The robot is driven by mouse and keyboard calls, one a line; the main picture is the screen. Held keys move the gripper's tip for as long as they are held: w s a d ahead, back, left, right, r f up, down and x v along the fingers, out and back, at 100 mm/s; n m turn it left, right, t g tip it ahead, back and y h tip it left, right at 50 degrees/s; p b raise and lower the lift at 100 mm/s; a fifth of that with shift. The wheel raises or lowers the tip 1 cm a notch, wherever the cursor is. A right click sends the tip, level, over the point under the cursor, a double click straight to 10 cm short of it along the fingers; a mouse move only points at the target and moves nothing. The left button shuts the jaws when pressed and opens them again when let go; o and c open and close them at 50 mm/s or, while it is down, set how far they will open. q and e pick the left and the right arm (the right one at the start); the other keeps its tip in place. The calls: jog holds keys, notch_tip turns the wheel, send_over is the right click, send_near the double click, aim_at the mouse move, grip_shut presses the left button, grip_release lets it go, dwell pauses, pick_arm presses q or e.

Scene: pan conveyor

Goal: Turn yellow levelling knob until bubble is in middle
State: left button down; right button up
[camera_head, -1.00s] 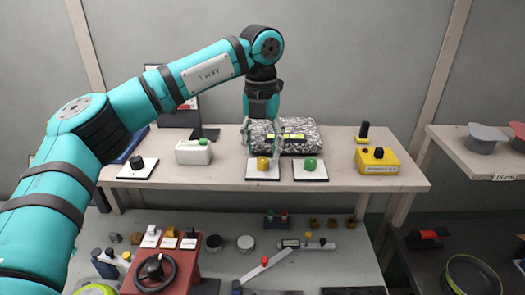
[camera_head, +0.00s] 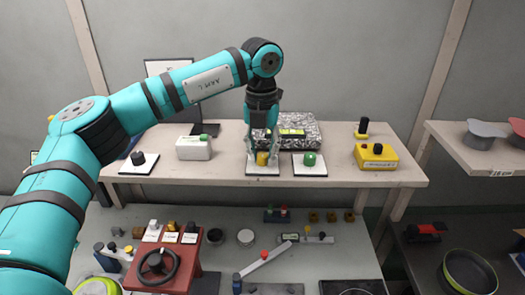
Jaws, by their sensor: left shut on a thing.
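The yellow levelling knob (camera_head: 262,158) stands on a white plate (camera_head: 262,171) on the back bench. My left gripper (camera_head: 262,153) points down over it, with its fingers shut around the knob's sides. The level (camera_head: 291,133), with a yellow-green window, lies on a speckled block (camera_head: 305,123) just behind. The bubble's place in it is too small to tell. A green knob (camera_head: 309,159) on its own white plate stands to the right of the yellow one. My right gripper is not in view.
A black knob (camera_head: 138,158) and a white box (camera_head: 194,148) with a green button stand to the left. A yellow box (camera_head: 376,156) stands to the right. The lower table holds a red handwheel unit (camera_head: 158,265) and several small parts.

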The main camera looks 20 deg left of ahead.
aim_at(262, 154)
pick_arm(q)
jog(key=shift+m+b, duration=0.45)
jog(key=shift+m, duration=1.15)
jog(key=c, duration=1.1)
grip_release()
jog(key=shift+o, duration=0.2)
jog(key=shift+r, duration=0.1)
notch_tip(262, 154, up, 12)
